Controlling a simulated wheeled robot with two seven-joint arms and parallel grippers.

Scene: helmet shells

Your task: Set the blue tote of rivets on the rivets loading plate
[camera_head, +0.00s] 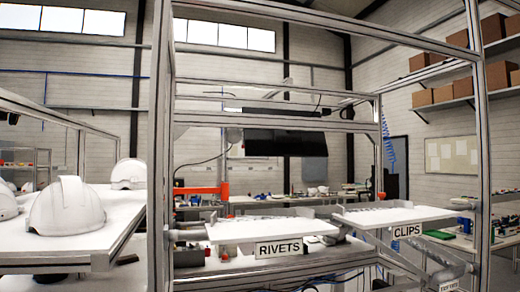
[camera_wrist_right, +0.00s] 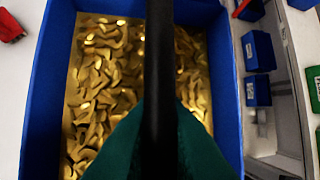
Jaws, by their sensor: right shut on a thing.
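The blue tote (camera_wrist_right: 38,90) fills much of the right wrist view, with brass-coloured rivets (camera_wrist_right: 100,75) inside. A dark bar runs across the middle of its opening. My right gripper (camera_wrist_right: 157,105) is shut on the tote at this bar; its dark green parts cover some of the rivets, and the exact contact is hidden. The white rivets loading plate (camera_head: 250,229) is in the head view, with a RIVETS sign (camera_head: 279,248) on its front edge. No tote shows on it. Neither gripper shows in the head view.
The CLIPS plate (camera_head: 390,216) is to the right of the rivets plate. A metal frame post (camera_head: 160,150) stands to its left. White helmet shells (camera_head: 66,207) sit on a table at left. Small blue bins (camera_wrist_right: 258,52) lie right of the tote in the wrist view.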

